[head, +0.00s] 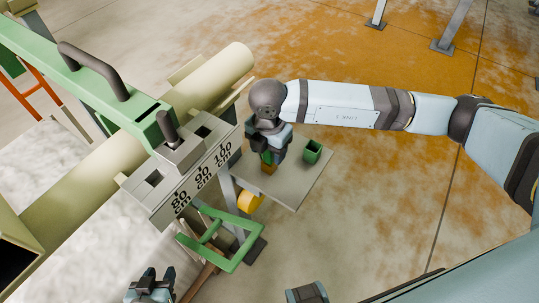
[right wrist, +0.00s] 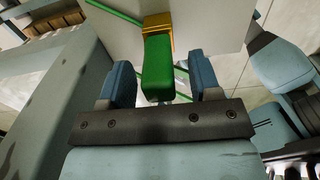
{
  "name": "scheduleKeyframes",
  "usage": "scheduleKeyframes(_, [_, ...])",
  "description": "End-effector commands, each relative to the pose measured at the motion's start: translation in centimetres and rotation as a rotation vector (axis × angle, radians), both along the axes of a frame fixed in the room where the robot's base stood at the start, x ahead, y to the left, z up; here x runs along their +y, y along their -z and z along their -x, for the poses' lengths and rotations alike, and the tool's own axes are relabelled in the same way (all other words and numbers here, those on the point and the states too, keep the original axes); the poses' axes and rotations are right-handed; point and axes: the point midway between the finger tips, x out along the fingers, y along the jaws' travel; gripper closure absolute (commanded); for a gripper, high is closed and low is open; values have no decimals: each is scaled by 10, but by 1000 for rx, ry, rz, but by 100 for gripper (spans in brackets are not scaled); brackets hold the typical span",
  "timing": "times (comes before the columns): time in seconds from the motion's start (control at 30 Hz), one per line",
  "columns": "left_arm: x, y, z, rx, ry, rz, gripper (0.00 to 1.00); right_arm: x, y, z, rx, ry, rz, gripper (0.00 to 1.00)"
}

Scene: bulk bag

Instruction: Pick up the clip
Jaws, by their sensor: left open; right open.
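A small part, which I take to be the clip (head: 267,158), stands on the grey tray (head: 297,184). It is green above and orange-yellow below; in the right wrist view the clip (right wrist: 158,68) shows between my fingers. My right gripper (head: 270,148) is open, pointing down over the tray. In the right wrist view my right gripper (right wrist: 161,80) has one blue finger on each side of the clip, with a gap visible on both sides. My left gripper (head: 152,284) is open and empty at the bottom left of the head view.
A small open green box (head: 312,151) stands on the tray, right of the clip. A green frame (head: 222,238) and a yellow round part (head: 249,202) lie below. A cream tube (head: 225,75) runs behind.

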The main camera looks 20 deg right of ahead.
Motion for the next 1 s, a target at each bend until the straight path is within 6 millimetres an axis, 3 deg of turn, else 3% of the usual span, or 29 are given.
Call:
scheduleKeyframes(0.23, [0,3,1,5,-1,-2,57,0,3,0,0,0,0,43])
scheduleKeyframes(0.5, [0,4,2,7,0,-2,57,0,2,0,0,-1,0,100])
scheduleKeyframes(0.83, [0,2,1,3,0,-1,57,0,-1,0,-1,-1,-1,100])
scheduleKeyframes(1.0, [0,1,1,1,-1,1,57,0,-16,0,-1,-1,-2,100])
